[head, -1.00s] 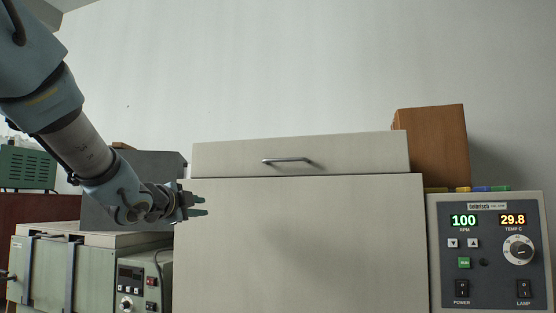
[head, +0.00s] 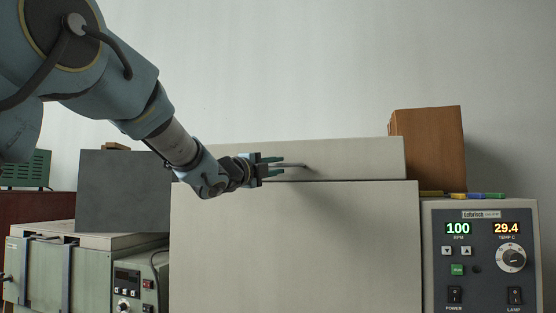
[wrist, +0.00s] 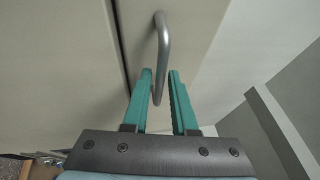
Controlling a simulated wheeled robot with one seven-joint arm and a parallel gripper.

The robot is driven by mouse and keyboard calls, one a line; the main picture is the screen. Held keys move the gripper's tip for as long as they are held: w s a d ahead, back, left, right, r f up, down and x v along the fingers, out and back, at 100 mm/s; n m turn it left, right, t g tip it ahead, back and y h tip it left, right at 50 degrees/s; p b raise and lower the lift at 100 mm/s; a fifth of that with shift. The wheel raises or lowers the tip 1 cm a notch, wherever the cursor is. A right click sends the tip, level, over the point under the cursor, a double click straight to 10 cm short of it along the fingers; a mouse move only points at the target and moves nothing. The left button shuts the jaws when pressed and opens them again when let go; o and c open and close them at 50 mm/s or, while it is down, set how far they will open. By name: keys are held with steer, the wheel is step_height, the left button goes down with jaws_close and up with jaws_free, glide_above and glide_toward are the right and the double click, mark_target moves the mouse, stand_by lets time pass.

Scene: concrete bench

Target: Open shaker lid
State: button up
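The shaker is a large cream box with its lid (head: 350,155) down on the body (head: 300,240) in the head view. A metal bar handle (head: 295,165) sits on the lid's front; it shows large in the wrist view (wrist: 161,50). My gripper (head: 276,165) is at the handle's left end. In the wrist view its two teal fingers (wrist: 160,85) are apart, with the near end of the handle reaching between the fingertips.
A control panel (head: 482,260) with lit displays is at the right. A brown box (head: 428,150) stands behind the lid's right end. A dark grey box (head: 120,190) and a green instrument (head: 70,270) are at the left.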

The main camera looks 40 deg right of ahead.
steer(key=shift+w+d+r, duration=0.1)
steer(key=shift+d, duration=0.4)
jaws_close()
stand_by(1.2)
